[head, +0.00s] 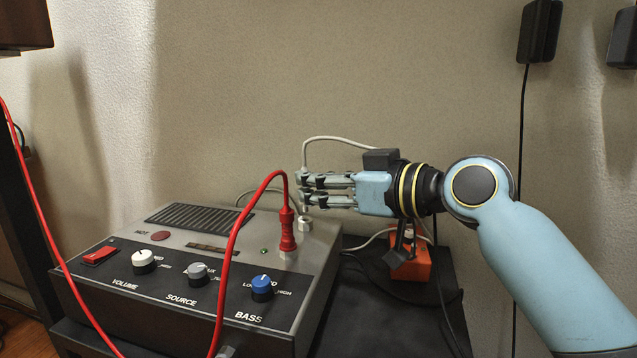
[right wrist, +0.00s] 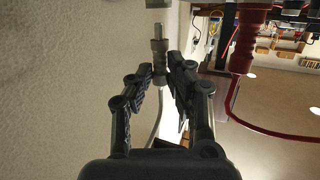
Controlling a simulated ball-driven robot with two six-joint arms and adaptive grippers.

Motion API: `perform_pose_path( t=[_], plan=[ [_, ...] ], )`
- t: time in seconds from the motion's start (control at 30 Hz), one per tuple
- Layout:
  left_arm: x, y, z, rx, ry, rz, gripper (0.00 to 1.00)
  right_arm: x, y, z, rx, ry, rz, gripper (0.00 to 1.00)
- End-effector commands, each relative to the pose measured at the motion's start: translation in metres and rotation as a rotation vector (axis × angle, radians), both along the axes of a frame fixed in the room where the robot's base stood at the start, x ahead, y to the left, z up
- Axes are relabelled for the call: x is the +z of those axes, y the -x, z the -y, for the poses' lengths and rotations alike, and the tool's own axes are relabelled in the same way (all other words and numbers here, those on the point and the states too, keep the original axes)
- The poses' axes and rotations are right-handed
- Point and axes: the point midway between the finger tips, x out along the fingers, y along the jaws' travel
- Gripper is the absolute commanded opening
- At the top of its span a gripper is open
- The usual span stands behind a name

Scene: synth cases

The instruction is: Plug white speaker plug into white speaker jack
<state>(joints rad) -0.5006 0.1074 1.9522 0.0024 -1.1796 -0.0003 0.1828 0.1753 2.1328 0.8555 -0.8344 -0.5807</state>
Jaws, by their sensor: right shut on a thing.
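My right gripper (head: 306,188) is shut on the white speaker plug (right wrist: 159,52), a pale grey barrel with a white cable. Its fingers also show on both sides of the plug in the right wrist view (right wrist: 160,80). In the head view the fingers hide most of the plug. The plug's tip points down at a pale metal jack (head: 305,225) on the amplifier's right rear corner. In the right wrist view a small gap shows between the tip and the jack (right wrist: 154,3). My left gripper is not in view.
A red plug (head: 288,232) stands upright in a neighbouring jack, close left of the gripper, its red cable arching over the grey amplifier (head: 190,232). An orange box (head: 411,264) sits behind on the dark table. The wall (head: 240,90) is close behind.

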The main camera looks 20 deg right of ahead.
Motion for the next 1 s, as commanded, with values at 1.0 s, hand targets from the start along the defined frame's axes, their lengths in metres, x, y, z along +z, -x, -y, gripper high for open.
perform_pose_path(
  t=[1.0],
  plan=[
    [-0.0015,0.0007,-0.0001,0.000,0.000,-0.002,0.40,-0.0044,0.0000,0.0000,0.000,-0.001,-0.001,0.00]
  ],
)
